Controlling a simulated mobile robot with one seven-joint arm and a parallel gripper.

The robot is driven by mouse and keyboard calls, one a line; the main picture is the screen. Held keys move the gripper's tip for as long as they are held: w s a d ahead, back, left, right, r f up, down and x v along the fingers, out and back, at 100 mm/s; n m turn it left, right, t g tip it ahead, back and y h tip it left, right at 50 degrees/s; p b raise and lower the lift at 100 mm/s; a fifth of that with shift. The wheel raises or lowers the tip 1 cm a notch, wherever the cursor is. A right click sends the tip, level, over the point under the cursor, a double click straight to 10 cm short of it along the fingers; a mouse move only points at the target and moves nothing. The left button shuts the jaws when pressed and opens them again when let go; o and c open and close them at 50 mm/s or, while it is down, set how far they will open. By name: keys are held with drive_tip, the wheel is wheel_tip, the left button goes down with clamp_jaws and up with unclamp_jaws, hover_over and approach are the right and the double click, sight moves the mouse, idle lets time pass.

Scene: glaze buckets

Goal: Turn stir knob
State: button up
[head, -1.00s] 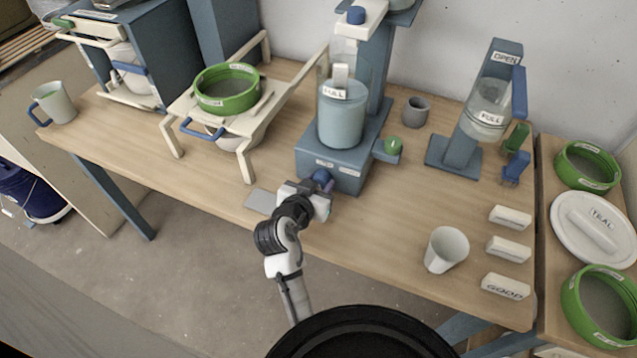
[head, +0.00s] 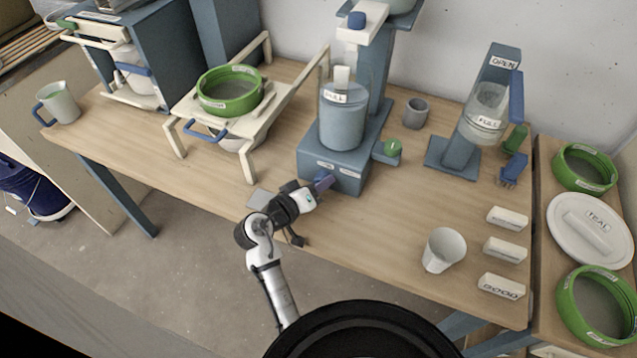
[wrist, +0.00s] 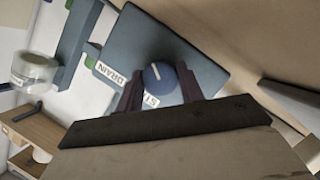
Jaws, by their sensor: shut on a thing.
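The stir knob (wrist: 159,78) is a round blue knob with a pale line across it, on the front face of a blue-grey mixer base (head: 335,165). In the wrist view it sits between the two dark fingers of my gripper (wrist: 160,88), which is shut on it. A label starting "ST" (wrist: 158,101) is partly hidden by a finger. The "DRAIN" label (wrist: 111,74) is beside it. In the head view my gripper (head: 318,186) reaches the front of the base, and the knob is mostly hidden. A cylindrical vessel (head: 342,118) stands on the base.
A green knob (head: 392,147) juts from the base's right side. A grey cup (head: 415,112) stands behind it. A white cup (head: 444,250) and several white blocks (head: 504,250) stand to the right. A white stand with a green-rimmed sieve (head: 229,95) is left.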

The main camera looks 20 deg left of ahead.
drive_tip(key=shift+n+h, duration=0.6)
drive_tip(key=shift+n, duration=0.3)
drive_tip(key=shift+t, duration=0.3)
drive_tip(key=o, duration=1)
drive_tip(key=shift+s+a, duration=0.2)
drive_tip(key=shift+s, duration=0.1)
drive_tip(key=b+v, duration=0.3)
drive_tip(key=v, duration=1)
drive_tip(key=shift+r+b, duration=0.1)
drive_tip(key=shift+b, duration=0.2)
